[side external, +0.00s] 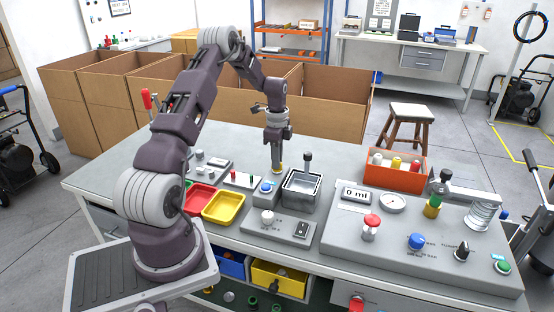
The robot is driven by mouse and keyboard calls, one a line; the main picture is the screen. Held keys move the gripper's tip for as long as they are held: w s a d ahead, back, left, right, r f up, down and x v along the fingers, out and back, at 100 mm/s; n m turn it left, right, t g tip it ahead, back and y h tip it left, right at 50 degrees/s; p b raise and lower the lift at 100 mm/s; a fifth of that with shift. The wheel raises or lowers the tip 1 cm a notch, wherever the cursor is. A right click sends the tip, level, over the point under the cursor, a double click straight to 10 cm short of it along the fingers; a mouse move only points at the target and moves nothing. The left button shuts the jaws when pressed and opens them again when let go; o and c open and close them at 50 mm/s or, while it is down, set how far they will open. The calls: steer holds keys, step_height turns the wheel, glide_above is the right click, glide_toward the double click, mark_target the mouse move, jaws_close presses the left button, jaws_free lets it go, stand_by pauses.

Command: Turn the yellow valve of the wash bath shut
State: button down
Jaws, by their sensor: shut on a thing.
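The wash bath (303,190) is a grey open-topped basin set in a grey housing on the bench, with a dark-topped post standing at its back. The yellow valve (280,169) shows as a small patch of yellow at the bath's back left corner. My gripper (278,164) points straight down over the valve and is shut on it. The fingers hide most of the valve, so its turned position cannot be told.
A blue button (266,187) sits close to the left of the bath. Red (199,200) and yellow (223,206) trays lie further left. A grey test panel (400,255) fills the right, with an orange bin (395,177) behind it.

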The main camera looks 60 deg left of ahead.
steer(key=shift+n, duration=0.3)
steer(key=n, duration=1.3)
steer(key=shift+r, duration=0.1)
steer(key=shift+w+n, duration=0.1)
steer(key=shift+n, duration=1.9)
steer(key=c, duration=1.5)
jaws_free()
steer(key=shift+o, duration=0.2)
